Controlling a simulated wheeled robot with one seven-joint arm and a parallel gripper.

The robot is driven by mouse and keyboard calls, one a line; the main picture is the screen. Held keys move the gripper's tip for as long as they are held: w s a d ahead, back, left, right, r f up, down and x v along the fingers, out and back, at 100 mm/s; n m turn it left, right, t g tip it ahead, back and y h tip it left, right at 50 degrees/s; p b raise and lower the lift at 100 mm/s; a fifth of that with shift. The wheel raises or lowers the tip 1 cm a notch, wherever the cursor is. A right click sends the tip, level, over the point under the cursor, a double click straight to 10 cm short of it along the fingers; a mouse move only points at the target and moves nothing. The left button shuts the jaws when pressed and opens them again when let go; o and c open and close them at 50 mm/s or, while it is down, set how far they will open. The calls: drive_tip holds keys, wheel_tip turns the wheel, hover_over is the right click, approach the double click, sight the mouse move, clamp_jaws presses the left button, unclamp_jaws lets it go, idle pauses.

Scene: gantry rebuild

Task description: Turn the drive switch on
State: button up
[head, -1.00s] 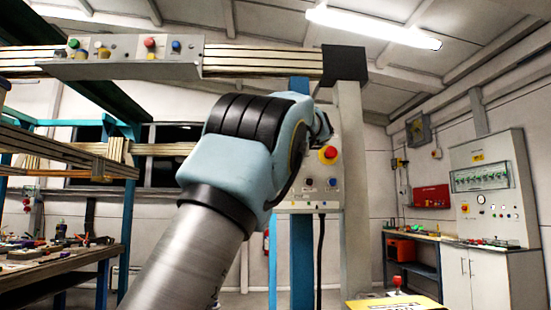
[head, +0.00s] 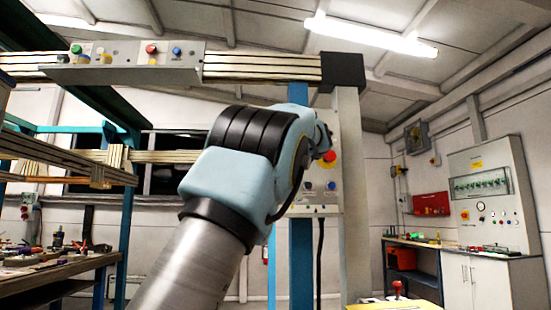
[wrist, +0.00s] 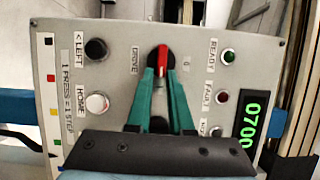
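The drive switch (wrist: 162,54) is a dark round knob with a red lever, on a grey control panel (wrist: 205,85) in the wrist view. The panel appears turned sideways. The lever stands upright in the picture, with the word DRIVE to its left and a small 0 to its right. My gripper (wrist: 162,72) has teal fingers on either side of the lever's lower end. They look slightly apart from it; contact is not clear. In the head view my arm hides the gripper and switch, and the panel (head: 325,205) shows only in part.
A red mushroom button (head: 329,158) shows beside my arm. A workbench (head: 60,275) stands left.

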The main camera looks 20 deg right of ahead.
drive_tip(key=o, duration=0.4)
drive_tip(key=shift+c, duration=0.2)
drive_tip(key=b+v, duration=0.4)
drive_tip(key=v, duration=0.6)
drive_tip(key=shift+s, duration=0.35)
